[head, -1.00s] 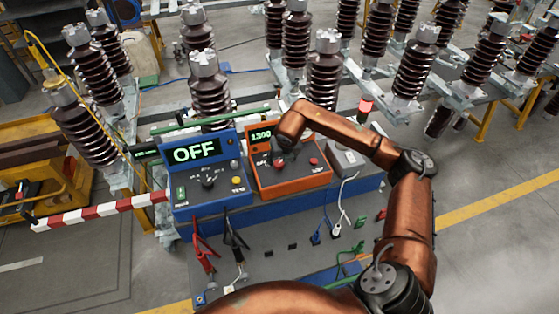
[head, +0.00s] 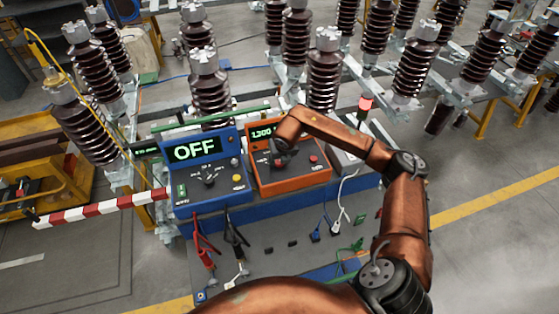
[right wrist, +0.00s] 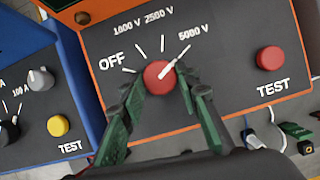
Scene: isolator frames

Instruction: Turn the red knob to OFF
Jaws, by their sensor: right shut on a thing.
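The orange tester (head: 300,180) has a dark face and a lit green display; its digits are small, seemingly 1300. Its red knob (right wrist: 159,77) shows in the right wrist view, with a white pointer mark directed up and right toward the 5000 V tick. The OFF label (right wrist: 111,62) is left of the knob; 1000 V and 2500 V are above. My right gripper (right wrist: 163,84) has its green fingers on both sides of the knob and is shut on it. In the head view my right gripper (head: 282,158) largely covers the knob. My left gripper is not in view.
A blue tester (head: 207,170) reading OFF stands left of the orange one. A red TEST button (right wrist: 270,58) is right of the knob. A grey box (head: 345,160), cables and clips (head: 236,240) lie nearby. Tall brown insulators (head: 325,75) stand behind.

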